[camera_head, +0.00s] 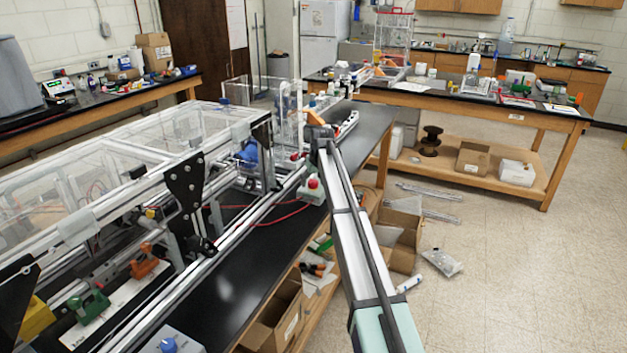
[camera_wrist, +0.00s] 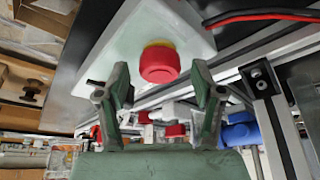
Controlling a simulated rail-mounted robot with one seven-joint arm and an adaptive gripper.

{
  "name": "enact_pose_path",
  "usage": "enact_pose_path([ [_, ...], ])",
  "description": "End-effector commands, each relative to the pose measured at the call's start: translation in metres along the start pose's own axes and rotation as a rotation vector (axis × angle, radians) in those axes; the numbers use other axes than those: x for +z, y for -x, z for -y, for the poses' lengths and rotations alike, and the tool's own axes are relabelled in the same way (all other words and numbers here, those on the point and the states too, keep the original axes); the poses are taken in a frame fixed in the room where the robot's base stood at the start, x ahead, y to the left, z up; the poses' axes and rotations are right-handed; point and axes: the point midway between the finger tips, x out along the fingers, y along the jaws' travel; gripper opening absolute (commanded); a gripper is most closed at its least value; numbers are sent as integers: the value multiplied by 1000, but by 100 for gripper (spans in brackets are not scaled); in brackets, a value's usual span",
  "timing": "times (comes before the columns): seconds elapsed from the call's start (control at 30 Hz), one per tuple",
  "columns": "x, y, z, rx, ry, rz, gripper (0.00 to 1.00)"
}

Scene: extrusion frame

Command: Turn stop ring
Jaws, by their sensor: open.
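The red stop button (camera_wrist: 160,64) is a round knob with a yellow ring (camera_wrist: 159,44) at its base. It is mounted on a pale box (camera_wrist: 140,35). In the head view the button (camera_head: 313,183) shows small on its box, beside the frame rails and close to my arm. In the wrist view my gripper (camera_wrist: 160,72) is open, with one dark green finger to the left of the button and one to the right. Gaps show between the button and both fingers, and I cannot tell the depth. In the head view the fingers cannot be made out.
The extrusion frame with clear panels (camera_head: 130,170) fills the left of the head view. A black bench top (camera_head: 225,290) runs beside it. Red and black cables (camera_wrist: 260,14) pass near the box. An open carton (camera_head: 275,318) and open floor (camera_head: 510,270) lie to the right.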

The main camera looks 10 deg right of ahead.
Motion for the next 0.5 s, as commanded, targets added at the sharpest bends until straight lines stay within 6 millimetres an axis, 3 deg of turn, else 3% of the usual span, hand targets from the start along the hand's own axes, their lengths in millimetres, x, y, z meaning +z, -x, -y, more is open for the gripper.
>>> enact_pose_path([
  [0.23, 0, 0, 0, 0, 0, -1, 67],
  [0.4, 0, 0, 0, 0, 0, -1, 7],
  [0.5, 0, 0, 0, 0, 0, -1, 7],
])
